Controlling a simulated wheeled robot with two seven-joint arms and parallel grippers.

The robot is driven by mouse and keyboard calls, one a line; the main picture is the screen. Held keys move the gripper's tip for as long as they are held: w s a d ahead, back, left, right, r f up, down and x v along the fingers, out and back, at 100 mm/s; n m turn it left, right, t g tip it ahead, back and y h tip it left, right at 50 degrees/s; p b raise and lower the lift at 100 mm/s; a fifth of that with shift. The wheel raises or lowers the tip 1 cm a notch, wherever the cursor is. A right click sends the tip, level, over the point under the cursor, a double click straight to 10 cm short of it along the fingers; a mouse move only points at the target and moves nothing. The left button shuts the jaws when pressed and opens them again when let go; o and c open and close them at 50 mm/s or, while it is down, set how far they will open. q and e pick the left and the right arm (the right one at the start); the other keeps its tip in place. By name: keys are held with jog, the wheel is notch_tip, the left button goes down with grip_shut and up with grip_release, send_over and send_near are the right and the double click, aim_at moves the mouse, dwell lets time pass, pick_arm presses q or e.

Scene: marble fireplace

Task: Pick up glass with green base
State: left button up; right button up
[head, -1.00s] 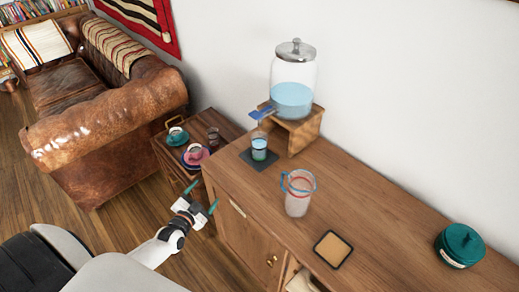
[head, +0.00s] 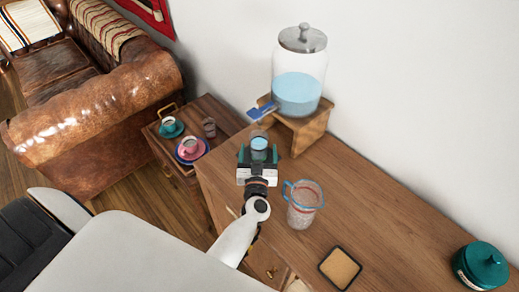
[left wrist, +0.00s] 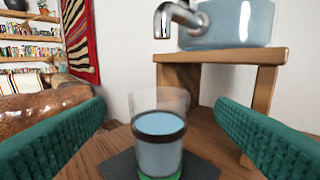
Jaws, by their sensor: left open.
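The glass (head: 259,146) stands upright on the wooden cabinet, below the dispenser, with blue liquid in it. It also shows in the left wrist view (left wrist: 158,140), with a dark band and a green base on a dark mat (left wrist: 200,168). My left gripper (head: 258,158) is open, with its green-padded fingers on either side of the glass and apart from it in the left wrist view. In the head view the gripper hides the lower part of the glass and most of the mat. My right gripper is not in view.
A glass dispenser (head: 299,90) stands on a wooden stand (head: 306,132) just behind the glass. A pitcher (head: 303,205) stands to the right of my gripper. A coaster (head: 340,267) and a teal pot (head: 481,266) are farther right. Cups sit on a side table (head: 160,143).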

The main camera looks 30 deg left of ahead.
aim_at(259, 132)
pick_arm(q)
jog(key=shift+w+a+f, duration=0.2)
jog(key=shift+w+a, duration=0.15)
jog(key=shift+w, duration=0.15)
jog(key=shift+w+a+f, duration=0.15)
jog(key=shift+w+a, duration=0.15)
jog(key=shift+w, duration=0.2)
jog(key=b+x, duration=0.3)
jog(key=x, duration=0.1)
jog(key=shift+w+f, duration=0.15)
jog(key=shift+w, duration=0.1)
jog(key=shift+w+a, duration=0.15)
jog(key=shift+w, duration=0.2)
jog(key=shift+w+a, duration=0.1)
jog(key=shift+w, duration=0.05)
jog(key=shift+c, duration=1.1)
jog(key=c, duration=1.4)
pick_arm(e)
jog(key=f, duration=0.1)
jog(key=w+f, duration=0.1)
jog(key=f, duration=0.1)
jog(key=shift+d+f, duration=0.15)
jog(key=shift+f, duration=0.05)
